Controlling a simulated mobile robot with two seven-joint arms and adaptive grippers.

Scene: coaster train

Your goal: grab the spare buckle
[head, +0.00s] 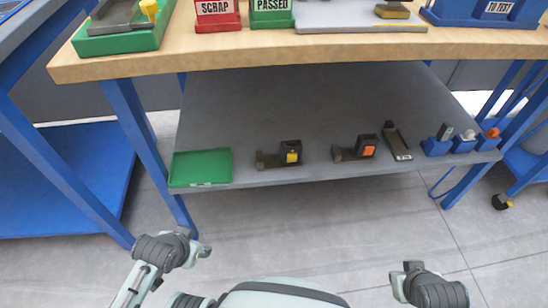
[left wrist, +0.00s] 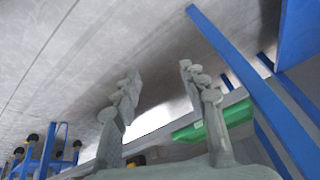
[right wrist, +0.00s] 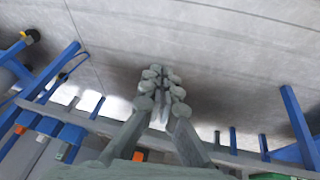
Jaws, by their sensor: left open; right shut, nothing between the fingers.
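Two dark buckles lie on the grey lower shelf: one with a yellow button (head: 291,152) and one with an orange button (head: 366,147). I cannot tell which is the spare. My left gripper (head: 202,248) is in front of and below the shelf's left end, apart from everything. Its fingers stand open and empty in the left wrist view (left wrist: 160,72). My right gripper (head: 398,278) is in front of the shelf towards the right. Its fingers are shut with nothing between them in the right wrist view (right wrist: 163,75).
The lower shelf (head: 260,110) also holds a green tray (head: 200,167) at left, a dark narrow bracket (head: 398,142), and blue holders (head: 437,146) at right. The wooden tabletop (head: 300,55) overhangs it. Blue legs (head: 150,150) stand at the sides. The floor in front is clear.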

